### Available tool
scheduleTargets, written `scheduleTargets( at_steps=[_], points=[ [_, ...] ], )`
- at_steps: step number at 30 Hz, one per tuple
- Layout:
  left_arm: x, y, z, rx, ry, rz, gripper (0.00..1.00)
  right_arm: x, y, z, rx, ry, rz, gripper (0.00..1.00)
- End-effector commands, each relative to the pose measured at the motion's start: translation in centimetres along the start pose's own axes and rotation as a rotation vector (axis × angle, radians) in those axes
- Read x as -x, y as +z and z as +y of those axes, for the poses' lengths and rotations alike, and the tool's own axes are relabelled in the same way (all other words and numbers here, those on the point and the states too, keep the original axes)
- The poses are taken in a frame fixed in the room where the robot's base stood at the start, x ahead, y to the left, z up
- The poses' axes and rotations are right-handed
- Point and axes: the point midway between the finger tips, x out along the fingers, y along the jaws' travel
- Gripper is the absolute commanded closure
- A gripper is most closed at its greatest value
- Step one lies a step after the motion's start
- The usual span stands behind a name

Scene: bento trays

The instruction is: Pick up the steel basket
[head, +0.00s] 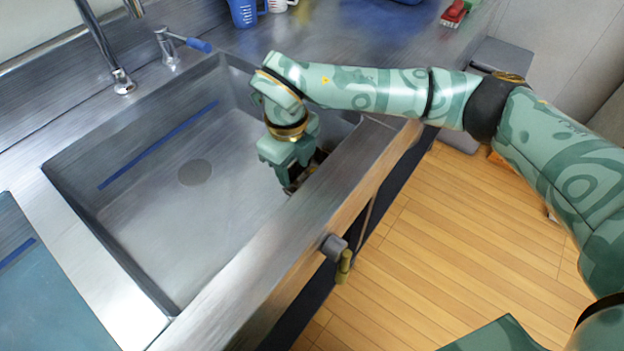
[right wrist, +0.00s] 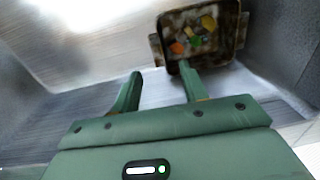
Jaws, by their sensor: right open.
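The steel basket (right wrist: 238,32) shows in the right wrist view at the top right. It looks dark, stained and boxy, with orange, green and yellow scraps inside. It is on the floor of the sink (head: 150,235), near a wall. In the head view my right gripper and the sink's front edge mostly hide it. My right gripper (right wrist: 161,74) is open, with nothing between its fingers. One fingertip overlaps the basket's near edge in the picture; I cannot tell whether they touch. In the head view the right gripper (head: 290,184) points down inside the sink, by the front wall. My left gripper is not in view.
The sink's front rim (head: 270,260) runs close beside the right gripper. A faucet (head: 120,75) and a blue-handled lever (head: 190,43) stand behind the sink. A blue cup (head: 244,12) and a red brush (head: 455,12) are on the back counter. The sink's left part is clear.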

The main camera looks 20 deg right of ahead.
Motion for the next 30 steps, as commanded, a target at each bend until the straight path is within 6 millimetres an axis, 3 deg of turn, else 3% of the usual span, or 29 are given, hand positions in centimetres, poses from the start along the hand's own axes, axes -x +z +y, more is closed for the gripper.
scheduleTargets(
  at_steps=[1, 3, 8, 16, 26, 30],
  points=[
    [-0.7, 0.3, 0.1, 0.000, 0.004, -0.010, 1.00, -1.7, 0.0, 0.0, 0.000, 0.004, 0.005, 0.56],
    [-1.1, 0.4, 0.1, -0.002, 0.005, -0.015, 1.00, -2.7, 0.0, 0.1, 0.000, 0.003, 0.004, 0.56],
    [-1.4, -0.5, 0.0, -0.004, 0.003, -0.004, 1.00, -3.7, 0.1, 0.0, 0.001, 0.001, 0.000, 0.56],
    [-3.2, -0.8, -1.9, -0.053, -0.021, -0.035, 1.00, -8.2, 0.2, 0.5, 0.001, 0.005, 0.005, 0.56],
    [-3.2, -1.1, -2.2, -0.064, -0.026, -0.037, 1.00, -8.6, 0.3, 0.4, 0.001, 0.000, -0.001, 0.56],
    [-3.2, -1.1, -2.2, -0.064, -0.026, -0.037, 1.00, -8.6, 0.3, 0.4, 0.001, 0.000, -0.001, 0.92]
  ],
)
